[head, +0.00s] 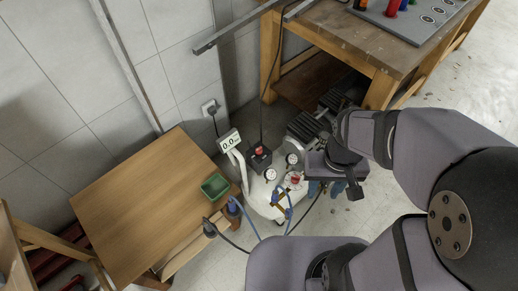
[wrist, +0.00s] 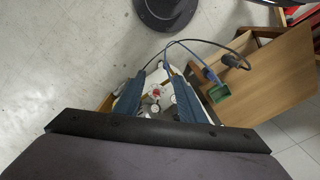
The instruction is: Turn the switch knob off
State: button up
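A white compressor (head: 262,195) stands on the floor, with round gauges on top. A black box with a red knob (head: 259,150) sits at its back left.
A wooden table (head: 140,190) with a green tray (head: 214,186) stands left of the compressor. A workbench (head: 370,45) stands at the back right. Blue and black hoses (head: 240,218) run in front of the compressor.

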jog(key=a+f+m+g+y+b, duration=0.3)
jog(key=a+f+m+y+b, duration=0.75)
jog(key=f+b, duration=0.65)
jog(key=m+t+y+b, duration=0.2)
jog(key=m+t+b, duration=1.45)
jog(key=b, duration=0.65)
send_near(260, 150)
jog(key=shift+g, duration=0.35)
jog(key=shift+r+b+x, duration=0.15)
jog(key=shift+x, duration=1.6)
jog(key=shift+r+b+x, duration=0.1)
jog(key=shift+r+x, duration=0.05)
jog(key=shift+x, duration=1.6)
jog(key=shift+r+b+x, duration=0.15)
jog(key=shift+x, duration=1.6)
jog(key=c, duration=1.1)
jog(key=shift+o, duration=0.2)
